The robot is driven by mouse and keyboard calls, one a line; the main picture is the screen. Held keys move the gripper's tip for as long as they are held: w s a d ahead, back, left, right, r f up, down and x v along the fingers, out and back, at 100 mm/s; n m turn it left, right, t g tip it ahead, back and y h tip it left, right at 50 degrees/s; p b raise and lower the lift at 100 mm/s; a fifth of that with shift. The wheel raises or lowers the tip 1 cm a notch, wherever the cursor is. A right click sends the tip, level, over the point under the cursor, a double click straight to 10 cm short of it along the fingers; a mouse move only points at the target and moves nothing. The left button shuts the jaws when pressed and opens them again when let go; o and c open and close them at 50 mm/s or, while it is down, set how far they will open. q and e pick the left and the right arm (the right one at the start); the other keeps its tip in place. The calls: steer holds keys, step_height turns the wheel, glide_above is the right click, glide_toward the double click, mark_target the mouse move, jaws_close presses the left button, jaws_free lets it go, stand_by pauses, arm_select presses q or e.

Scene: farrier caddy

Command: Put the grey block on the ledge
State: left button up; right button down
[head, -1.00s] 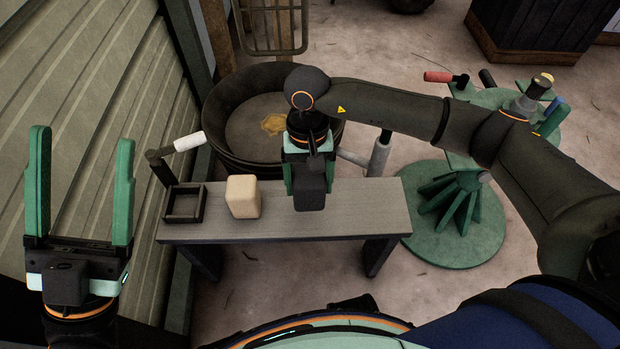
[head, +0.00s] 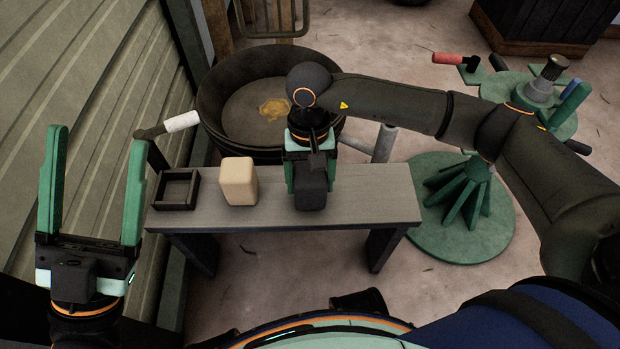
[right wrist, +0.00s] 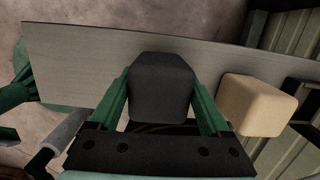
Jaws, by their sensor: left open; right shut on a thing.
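The grey block (head: 311,194) is dark, with rounded edges. My right gripper (head: 309,178) is shut on it, over the middle of a narrow grey bench-like ledge (head: 376,207). In the right wrist view the block (right wrist: 162,88) sits between the green fingers, with the ledge (right wrist: 80,65) behind it. I cannot tell whether the block touches the ledge. My left gripper (head: 98,135) is open and empty, fingers up, left of the ledge.
A cream block (head: 238,181) and a small black open frame (head: 176,188) stand on the ledge's left part. A dark round tub (head: 215,100) is behind. A green round-based stand (head: 470,240) is at the right. The ledge's right end is clear.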

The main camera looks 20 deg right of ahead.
steer(key=shift+f+b, duration=0.5)
steer(key=shift+f, duration=0.1)
stand_by(0.6)
steer(key=shift+c, duration=0.5)
jaws_free()
steer(key=shift+o, duration=0.5)
steer(key=r+p, duration=0.1)
steer(key=r, duration=0.3)
steer(key=w+r+p, duration=0.1)
steer(key=r, duration=0.3)
steer(key=r+p, duration=0.2)
steer(key=r, duration=0.2)
steer(key=shift+w+d+r, duration=0.15)
steer(key=shift+w+d, duration=0.05)
steer(key=shift+w, duration=0.2)
